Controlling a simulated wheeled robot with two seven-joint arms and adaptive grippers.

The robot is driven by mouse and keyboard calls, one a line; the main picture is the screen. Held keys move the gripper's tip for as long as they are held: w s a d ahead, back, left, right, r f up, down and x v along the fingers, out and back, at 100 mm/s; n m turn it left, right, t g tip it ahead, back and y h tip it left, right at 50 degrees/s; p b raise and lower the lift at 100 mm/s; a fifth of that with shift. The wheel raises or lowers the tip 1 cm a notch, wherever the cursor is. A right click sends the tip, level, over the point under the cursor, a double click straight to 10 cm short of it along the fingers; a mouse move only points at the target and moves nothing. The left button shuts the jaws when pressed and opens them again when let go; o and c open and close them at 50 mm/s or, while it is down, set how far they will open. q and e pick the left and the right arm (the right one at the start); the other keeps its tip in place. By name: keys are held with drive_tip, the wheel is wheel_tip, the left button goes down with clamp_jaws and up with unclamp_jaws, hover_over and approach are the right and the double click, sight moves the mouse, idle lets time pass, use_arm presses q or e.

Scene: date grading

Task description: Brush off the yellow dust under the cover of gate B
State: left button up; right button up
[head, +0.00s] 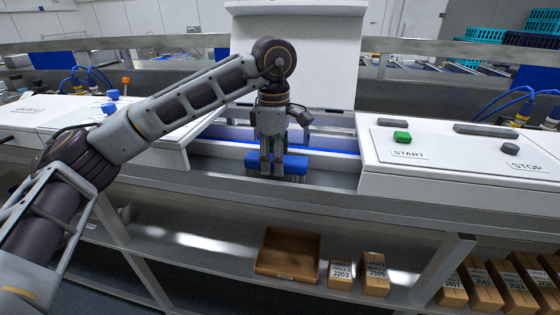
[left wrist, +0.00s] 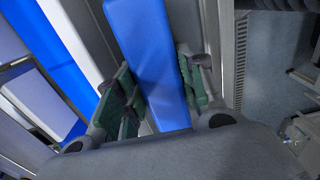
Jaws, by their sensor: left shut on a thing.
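My left gripper (head: 271,166) reaches down into the open gate bay in the middle of the head view. It is shut on a blue brush (head: 294,163), whose darker bristle part hangs below the blue block. In the left wrist view the blue brush (left wrist: 150,60) lies between the green-padded fingers (left wrist: 155,100). The white cover (head: 305,60) stands raised behind the bay. The bay floor (head: 335,173) shows grey beside the brush; I see no yellow dust there, and the gripper and brush hide part of it. My right gripper is not in view.
A white panel with a green START button (head: 402,137) and a grey STOP button (head: 510,148) stands right of the bay. Another white housing (head: 60,112) is at left. A brown tray (head: 288,252) and several cartons (head: 374,272) sit on the shelf below.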

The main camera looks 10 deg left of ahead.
sight(250, 154)
use_arm(q)
drive_tip(key=shift+a+f, duration=0.15)
drive_tip(key=shift+a, duration=0.2)
drive_tip(key=shift+a, duration=0.8)
drive_tip(key=shift+a+b, duration=0.3)
drive_tip(key=shift+a, duration=0.2)
drive_tip(key=shift+a, duration=0.15)
drive_tip(key=shift+w+a+r, duration=0.1)
drive_tip(key=shift+a+r, duration=0.05)
drive_tip(key=shift+a, duration=0.5)
drive_tip(key=shift+a+r, duration=0.1)
drive_tip(key=shift+a, duration=0.5)
